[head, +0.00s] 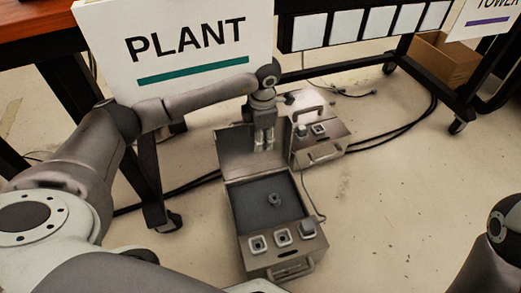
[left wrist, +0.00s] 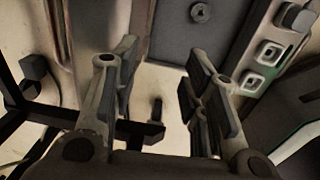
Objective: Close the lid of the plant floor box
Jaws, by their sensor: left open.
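The plant floor box is a grey metal case (head: 269,258) on the floor below the PLANT sign, with a dark recessed panel, a small round knob and square sockets along its near side. Its lid (head: 231,154) stands open at the far side. My left gripper (head: 264,147) points down, with its fingers overlapping the lid in the head view; I cannot tell whether they touch it. In the left wrist view the left gripper (left wrist: 160,88) has its fingers apart with nothing between them. The box's dark panel (left wrist: 181,28) shows beyond them. My right gripper is out of view.
A second grey case (head: 335,140) stands behind, to the right. Black cables (head: 405,128) cross the floor. A PLANT sign (head: 190,72), a wheeled rack (head: 455,112) and a cardboard box (head: 443,60) stand around. The floor right of the box is clear.

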